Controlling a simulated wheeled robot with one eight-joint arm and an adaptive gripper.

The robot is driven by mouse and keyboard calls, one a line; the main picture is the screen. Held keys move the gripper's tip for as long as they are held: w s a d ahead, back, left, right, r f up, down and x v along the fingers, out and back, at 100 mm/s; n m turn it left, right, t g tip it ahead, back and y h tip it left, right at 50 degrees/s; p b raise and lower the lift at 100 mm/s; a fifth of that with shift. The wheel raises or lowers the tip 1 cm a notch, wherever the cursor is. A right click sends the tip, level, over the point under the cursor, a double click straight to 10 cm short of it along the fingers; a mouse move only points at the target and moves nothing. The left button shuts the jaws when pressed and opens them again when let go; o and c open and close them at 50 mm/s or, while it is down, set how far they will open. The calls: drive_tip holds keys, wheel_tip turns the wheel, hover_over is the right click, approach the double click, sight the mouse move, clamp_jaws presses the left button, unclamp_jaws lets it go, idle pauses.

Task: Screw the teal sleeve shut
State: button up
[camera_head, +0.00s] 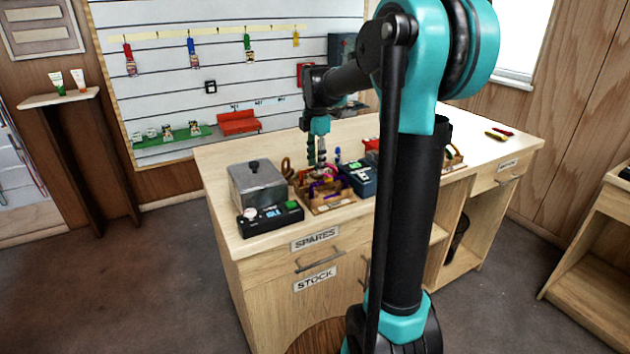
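My gripper (316,160) points down over a small wooden tray (334,207) of colourful climbing gear on the counter. Its two dark fingers show a narrow gap, but at this size I cannot tell whether they hold something. Purple, yellow and red pieces (326,188) crowd the tray under the fingertips. I cannot make out a teal sleeve among them. My arm crosses the picture in front of the counter and hides part of its right half.
A grey metal box (257,184) and a dark device with a screen (270,218) stand left of the tray. A dark teal device (359,178) stands close on its right. The wooden counter (215,165) has free room at its back left and far right.

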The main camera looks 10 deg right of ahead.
drive_tip(key=shift+f, duration=0.95)
drive_tip(key=shift+s+d, duration=0.3)
drive_tip(key=shift+s, duration=0.55)
drive_tip(key=shift+r, duration=0.1)
drive_tip(key=shift+s+r, duration=0.15)
drive_tip(key=shift+r, duration=1.2)
drive_tip(key=shift+w+a, duration=0.15)
drive_tip(key=shift+w, duration=0.35)
drive_tip(key=shift+w+a, duration=0.15)
drive_tip(key=shift+w, duration=0.35)
drive_tip(key=shift+f, duration=0.2)
